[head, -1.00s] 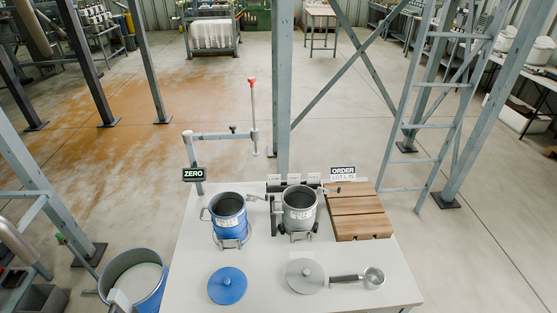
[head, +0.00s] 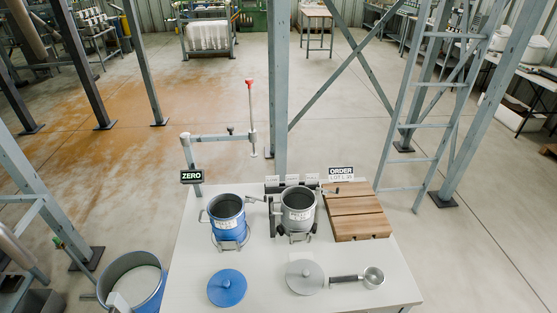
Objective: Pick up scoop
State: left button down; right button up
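The scoop (head: 372,277) lies on the grey-white table (head: 190,280) near its front right. It has a round metal bowl at the right and a dark handle (head: 345,279) pointing left towards a grey round lid (head: 305,277). The scoop looks clear of the lid, with a small gap. Neither of my grippers can be made out in the head view. A pale piece at the bottom left, over the drum, is cut off by the frame edge, and I cannot tell what it is.
A blue pot (head: 228,217) and a grey pot (head: 298,208) stand open behind the blue lid (head: 227,288) and grey lid. A slatted wooden board (head: 357,212) lies back right. A blue drum of white material (head: 134,283) stands left of the table. Steel posts (head: 279,80) rise behind.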

aim_at(374, 277)
jog(key=u, duration=0.35)
jog(key=j+z, duration=0.45)
jog(key=j, duration=0.25)
jog(key=z, duration=1.1)
jog(key=u, duration=2.25)
jog(key=z, duration=1.65)
